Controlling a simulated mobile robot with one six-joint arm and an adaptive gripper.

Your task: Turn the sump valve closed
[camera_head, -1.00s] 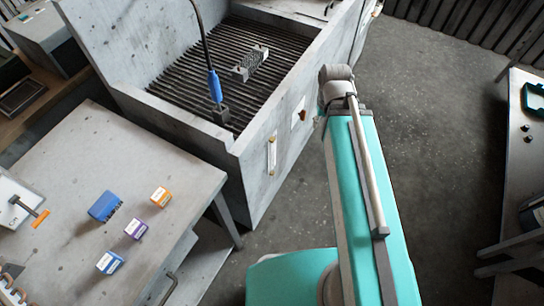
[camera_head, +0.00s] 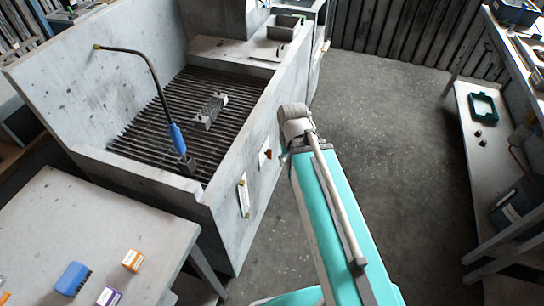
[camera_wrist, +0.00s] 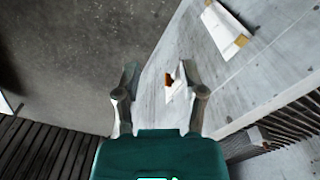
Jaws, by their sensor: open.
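The sump valve appears to be the small rust-brown handle on a white plate, on the outer side wall of the grey basin. In the head view the handle (camera_head: 268,154) is left of my arm. In the wrist view the brown handle (camera_wrist: 169,79) shows between and beyond my fingertips, nearer the right finger. My gripper (camera_wrist: 159,72) is open and empty, and appears apart from the handle. In the head view my gripper cannot be made out behind my arm. How far the valve is turned is too small to tell.
The basin (camera_head: 150,178) has a slatted grate, a metal block (camera_head: 210,112) and a blue-handled hose (camera_head: 178,138). A gauge-like strip (camera_head: 243,195) is on the same wall. A table (camera_head: 75,215) stands at left, a bench (camera_head: 478,170) at right. Floor between is clear.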

